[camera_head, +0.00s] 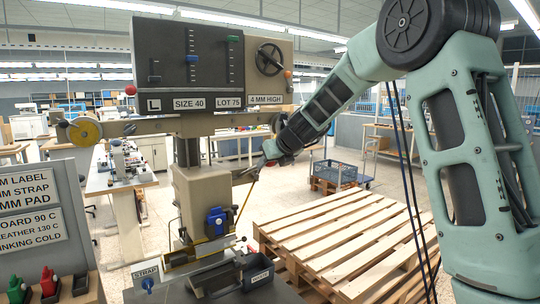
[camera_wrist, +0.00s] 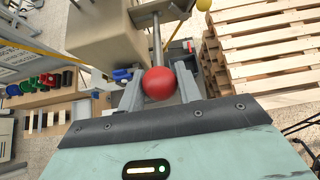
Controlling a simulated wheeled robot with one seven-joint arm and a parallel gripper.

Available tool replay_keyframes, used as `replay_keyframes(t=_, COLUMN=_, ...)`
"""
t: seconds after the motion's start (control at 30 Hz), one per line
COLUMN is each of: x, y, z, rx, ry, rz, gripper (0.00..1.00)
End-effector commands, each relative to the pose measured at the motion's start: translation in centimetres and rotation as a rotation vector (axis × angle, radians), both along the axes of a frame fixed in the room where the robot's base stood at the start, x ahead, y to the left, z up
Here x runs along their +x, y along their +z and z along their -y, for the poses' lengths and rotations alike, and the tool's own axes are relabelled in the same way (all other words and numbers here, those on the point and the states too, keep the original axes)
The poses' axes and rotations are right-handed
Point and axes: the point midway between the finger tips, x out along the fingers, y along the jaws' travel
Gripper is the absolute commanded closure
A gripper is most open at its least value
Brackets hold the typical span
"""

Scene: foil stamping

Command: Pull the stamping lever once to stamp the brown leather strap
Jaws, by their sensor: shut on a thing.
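The stamping press (camera_head: 200,195) stands at left centre in the head view, a beige and grey machine with a dark control panel above. In the wrist view the stamping lever shows as a grey metal rod (camera_wrist: 157,42) ending in a red ball knob (camera_wrist: 159,83). My gripper (camera_wrist: 160,90) is shut on this knob, one finger on each side. In the head view my gripper (camera_head: 264,165) is small, at the right side of the press, and the knob cannot be made out. I cannot clearly make out the brown leather strap on the press bed (camera_head: 195,258).
A wooden pallet (camera_head: 345,240) lies right of the press. A small dark bin (camera_head: 257,272) sits at the front right of the press bed. A sign board (camera_head: 30,210) and red and green hand stamps (camera_head: 48,282) are at left. Open floor lies behind.

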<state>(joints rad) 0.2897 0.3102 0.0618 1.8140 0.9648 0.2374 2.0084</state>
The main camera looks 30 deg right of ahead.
Motion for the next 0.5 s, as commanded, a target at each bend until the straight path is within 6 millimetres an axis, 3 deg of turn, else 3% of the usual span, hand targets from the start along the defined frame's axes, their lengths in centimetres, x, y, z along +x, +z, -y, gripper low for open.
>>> replay_keyframes(t=0.23, x=-1.0, y=-3.0, z=0.0, rx=0.001, ry=0.0, rz=-0.005, gripper=0.95)
replay_keyframes(t=0.5, x=-1.3, y=-3.1, z=0.0, rx=0.001, ry=0.002, rz=-0.006, gripper=0.95)
